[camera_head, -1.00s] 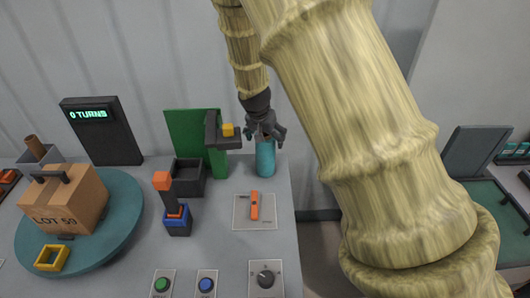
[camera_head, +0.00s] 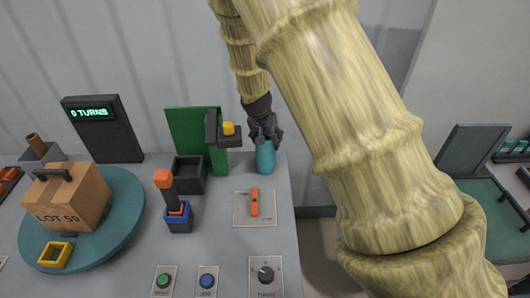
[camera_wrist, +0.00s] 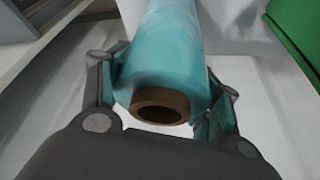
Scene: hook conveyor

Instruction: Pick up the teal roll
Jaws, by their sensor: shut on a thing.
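The teal roll (camera_head: 265,160) stands upright at the back right of the grey worktop, close to the right edge. My gripper (camera_head: 264,138) is above it, with its fingers around the roll's top end. In the wrist view the roll (camera_wrist: 170,55) lies between my two fingers (camera_wrist: 165,105), one on each side, and its brown core ring (camera_wrist: 160,106) faces the camera. My gripper is shut on the roll. I cannot tell whether the roll's base is clear of the worktop.
A green panel and post with a dark arm (camera_head: 218,135) stands just left of the roll. A black bin (camera_head: 188,176) and an orange-topped post (camera_head: 165,190) are further left. An orange switch (camera_head: 254,202) lies in front. A carton (camera_head: 72,196) sits on a teal turntable (camera_head: 130,208).

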